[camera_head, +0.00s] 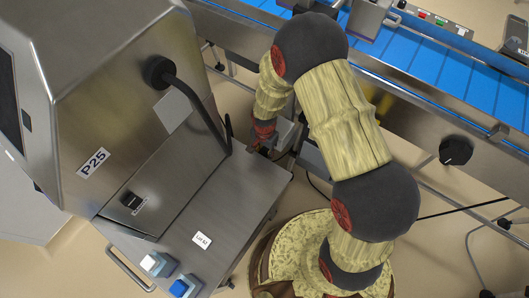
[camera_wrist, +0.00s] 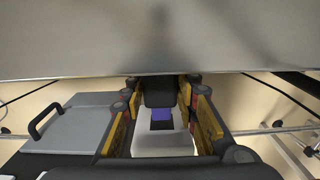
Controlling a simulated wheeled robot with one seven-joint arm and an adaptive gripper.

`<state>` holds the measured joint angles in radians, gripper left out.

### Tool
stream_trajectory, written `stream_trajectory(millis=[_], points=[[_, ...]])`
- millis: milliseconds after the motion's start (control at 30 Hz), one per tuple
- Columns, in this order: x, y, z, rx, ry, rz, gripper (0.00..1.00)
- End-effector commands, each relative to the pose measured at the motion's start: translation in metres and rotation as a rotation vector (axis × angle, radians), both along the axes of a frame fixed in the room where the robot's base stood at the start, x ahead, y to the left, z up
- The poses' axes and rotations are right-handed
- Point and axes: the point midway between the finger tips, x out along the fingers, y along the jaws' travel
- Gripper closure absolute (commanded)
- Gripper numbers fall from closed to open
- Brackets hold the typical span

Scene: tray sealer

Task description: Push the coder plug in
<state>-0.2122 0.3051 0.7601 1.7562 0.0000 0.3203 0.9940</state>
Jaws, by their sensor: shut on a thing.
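My gripper (camera_head: 262,142) is at the right edge of the sealer's metal shelf in the head view, low beside the shelf and partly hidden by its own arm. In the wrist view its two fingers (camera_wrist: 160,92) are shut on a dark block (camera_wrist: 158,95), which I take to be the coder plug. The block's far end is close under a wide grey metal surface (camera_wrist: 160,40); I cannot tell whether it touches. A purple-blue patch and a pale grey part show nearer the camera between the fingers. The plug's socket is hidden in both views.
The sealer cabinet marked P25 (camera_head: 85,75) stands at left, with a metal shelf (camera_head: 225,200) and push-buttons (camera_head: 157,265). A blue conveyor (camera_head: 420,60) runs behind my arm. A grey box with a black handle (camera_wrist: 75,130) is left of my gripper. Cables hang nearby.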

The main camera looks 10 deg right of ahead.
Motion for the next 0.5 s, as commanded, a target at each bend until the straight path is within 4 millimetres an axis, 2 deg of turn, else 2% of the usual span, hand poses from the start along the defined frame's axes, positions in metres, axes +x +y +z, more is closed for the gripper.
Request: stream_trajectory(millis=[167,400,500], points=[[0.003,-0.002,0.0,0.0,0.0,-0.001,1.0],[0.023,-0.023,0.0,0.001,-0.001,-0.003,1.0],[0.024,-0.024,0.0,0.001,-0.001,0.0,1.0]])
